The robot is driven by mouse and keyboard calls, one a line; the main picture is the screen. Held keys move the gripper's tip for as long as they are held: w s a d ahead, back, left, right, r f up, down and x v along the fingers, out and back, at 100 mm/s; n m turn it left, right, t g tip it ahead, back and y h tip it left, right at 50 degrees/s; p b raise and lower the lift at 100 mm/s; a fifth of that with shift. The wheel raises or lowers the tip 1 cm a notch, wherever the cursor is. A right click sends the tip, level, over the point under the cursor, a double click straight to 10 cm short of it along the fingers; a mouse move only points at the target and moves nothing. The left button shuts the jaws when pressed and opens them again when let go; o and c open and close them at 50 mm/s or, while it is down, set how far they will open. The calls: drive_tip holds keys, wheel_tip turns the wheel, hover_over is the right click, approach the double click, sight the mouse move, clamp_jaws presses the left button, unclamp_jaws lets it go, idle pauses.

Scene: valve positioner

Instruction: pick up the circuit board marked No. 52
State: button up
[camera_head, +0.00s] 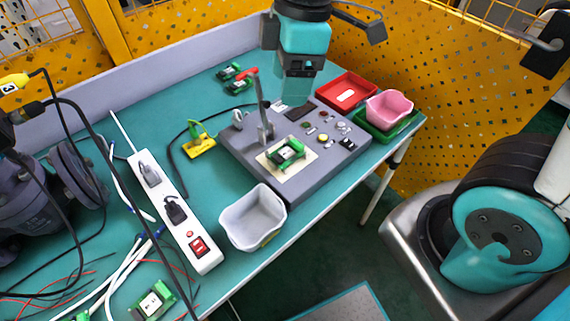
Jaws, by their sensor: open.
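Several green circuit boards show, and no number is readable on any of them. One board (287,152) sits on a pale pad on the grey test station. Two lie close together at the back left, an upper board (230,72) and a lower board (239,87) partly behind the red clamp handle. Another board (154,301) lies at the front left near loose wires. My gripper (296,92) points down over the back of the station, beyond the board on the pad. It is open, with no board visible between its fingers.
The grey station (240,150) carries an upright metal clamp (265,125) and several buttons. A red tray (347,90), pink bin (390,108), white bin (252,218) and power strip (175,210) stand around it. Cables cover the left side. Table between back boards and wall is clear.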

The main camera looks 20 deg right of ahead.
drive_tip(key=w+d+f+n+h+b, duration=0.1)
drive_tip(key=w+f+n+h+b, duration=0.15)
drive_tip(key=w+f+n, duration=0.45)
hover_over(285, 154)
drive_tip(key=shift+m+y, duration=0.35)
drive_tip(key=shift+m, duration=0.05)
drive_tip(key=f, duration=0.8)
drive_tip(key=a+f, duration=0.1)
drive_tip(key=f, duration=0.4)
drive_tip(key=shift+w, duration=0.2)
drive_tip(key=f, duration=0.3)
drive_tip(key=d+f, duration=0.1)
drive_tip(key=f, duration=0.1)
drive_tip(key=shift+s+f, duration=0.15)
drive_tip(key=shift+f, duration=0.15)
drive_tip(key=shift+c, duration=0.2)
drive_tip(key=c, duration=0.5)
